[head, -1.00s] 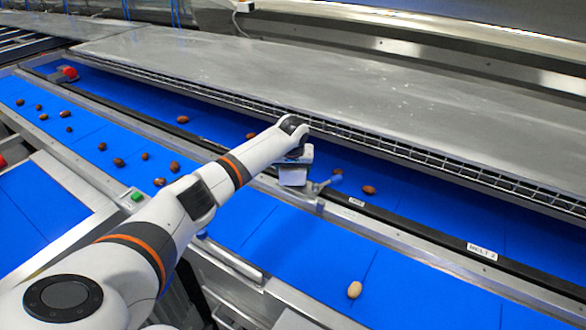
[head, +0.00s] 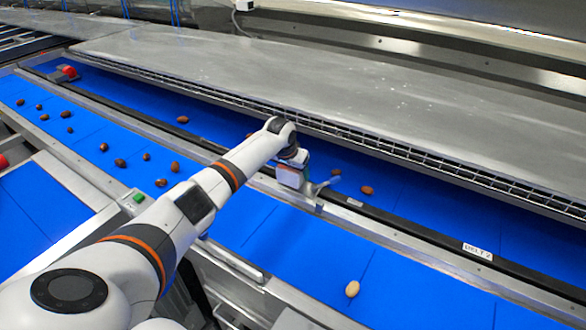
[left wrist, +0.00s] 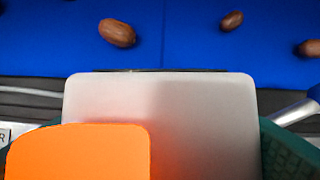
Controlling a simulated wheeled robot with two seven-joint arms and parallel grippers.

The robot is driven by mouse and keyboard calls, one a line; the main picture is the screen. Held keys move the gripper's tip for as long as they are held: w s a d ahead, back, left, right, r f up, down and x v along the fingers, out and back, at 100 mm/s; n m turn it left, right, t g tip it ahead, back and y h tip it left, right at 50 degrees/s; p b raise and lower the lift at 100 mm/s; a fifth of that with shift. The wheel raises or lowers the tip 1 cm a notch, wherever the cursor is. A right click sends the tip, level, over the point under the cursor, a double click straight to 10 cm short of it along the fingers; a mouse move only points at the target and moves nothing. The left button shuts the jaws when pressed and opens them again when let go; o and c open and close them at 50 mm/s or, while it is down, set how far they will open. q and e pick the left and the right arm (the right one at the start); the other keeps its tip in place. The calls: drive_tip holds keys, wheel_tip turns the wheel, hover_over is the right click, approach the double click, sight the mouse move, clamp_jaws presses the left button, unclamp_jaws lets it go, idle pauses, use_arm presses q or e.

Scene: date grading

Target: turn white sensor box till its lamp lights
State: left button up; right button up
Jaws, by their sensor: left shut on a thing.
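The white sensor box (head: 289,178) sits by the rail between the two blue belts, next to a small metal bracket (head: 318,188). My left gripper (head: 297,160) is at the box from above and shut on it; its fingers are mostly hidden in the head view. In the left wrist view the box (left wrist: 200,105) fills the middle as a pale grey face. A flat bright orange shape (left wrist: 80,152) overlaps its lower left; I cannot tell whether it is part of the box. I cannot make out a lamp. My right gripper is not in view.
Brown dates lie on the belts, one (left wrist: 117,32) just beyond the box in the left wrist view. A pale date (head: 352,289) lies on the near belt (head: 420,290). A wire grille (head: 400,148) runs along the far belt. A green button (head: 137,197) is at left.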

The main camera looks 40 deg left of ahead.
use_arm(q)
drive_tip(key=shift+m, duration=0.3)
drive_tip(key=o, duration=1)
drive_tip(key=b+v, duration=0.1)
drive_tip(key=v, duration=1.1)
drive_tip(key=shift+a, duration=0.1)
